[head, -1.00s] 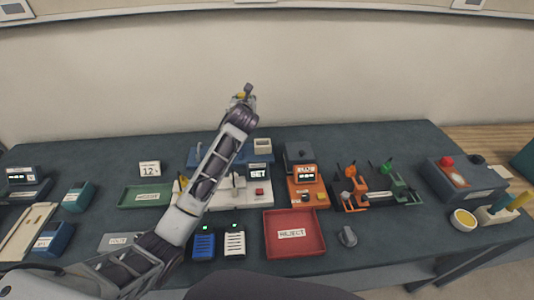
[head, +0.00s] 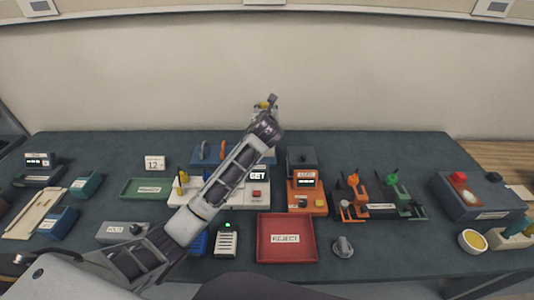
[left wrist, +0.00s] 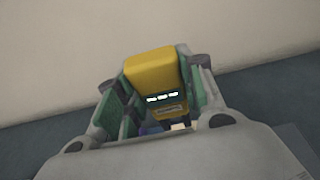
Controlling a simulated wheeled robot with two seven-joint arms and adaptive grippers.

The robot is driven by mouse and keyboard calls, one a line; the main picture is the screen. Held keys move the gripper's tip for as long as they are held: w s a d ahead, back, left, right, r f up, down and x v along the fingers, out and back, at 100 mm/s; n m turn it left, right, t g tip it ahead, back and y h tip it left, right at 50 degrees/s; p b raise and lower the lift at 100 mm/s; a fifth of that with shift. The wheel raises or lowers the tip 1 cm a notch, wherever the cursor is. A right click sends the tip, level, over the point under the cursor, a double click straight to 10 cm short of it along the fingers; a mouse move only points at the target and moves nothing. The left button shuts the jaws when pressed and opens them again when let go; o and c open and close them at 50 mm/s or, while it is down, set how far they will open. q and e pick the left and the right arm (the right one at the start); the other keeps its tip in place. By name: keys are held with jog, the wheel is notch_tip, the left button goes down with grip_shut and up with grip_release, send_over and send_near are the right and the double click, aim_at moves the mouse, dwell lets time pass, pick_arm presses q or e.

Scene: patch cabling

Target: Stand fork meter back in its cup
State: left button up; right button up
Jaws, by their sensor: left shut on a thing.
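My left gripper (head: 267,103) is raised in front of the wall, above the back of the table in the head view. In the left wrist view the fork meter (left wrist: 150,68), a yellow block with a small lit display, sits between the green-padded fingers. The left gripper (left wrist: 155,100) is shut on it. In the head view the meter is only a small yellow spot at the fingertips. I cannot pick out its cup for sure; my left arm covers part of the bench behind the lit-screen device. My right gripper is not in view.
A blue rack (head: 207,153) with blue and orange tools stands behind my arm. A red reject tray (head: 286,238) lies in front, a green tray (head: 146,189) at left. An orange device (head: 305,190) and clamp stands (head: 378,198) stand right of my arm.

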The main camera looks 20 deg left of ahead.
pick_arm(q)
jog(key=shift+d, duration=0.1)
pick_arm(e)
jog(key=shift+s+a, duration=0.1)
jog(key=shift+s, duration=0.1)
pick_arm(q)
notch_tip(320, 180, down, 6)
jog(key=shift+r, duration=0.2)
jog(key=shift+f, duration=0.35)
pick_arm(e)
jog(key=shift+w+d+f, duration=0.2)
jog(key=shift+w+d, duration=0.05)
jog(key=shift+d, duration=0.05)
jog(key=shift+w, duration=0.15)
pick_arm(q)
notch_tip(320, 180, down, 4)
jog(key=shift+r+b, duration=0.15)
jog(key=shift+b, duration=0.2)
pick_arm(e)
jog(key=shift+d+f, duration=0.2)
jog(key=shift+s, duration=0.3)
pick_arm(q)
jog(key=o, duration=1.2)
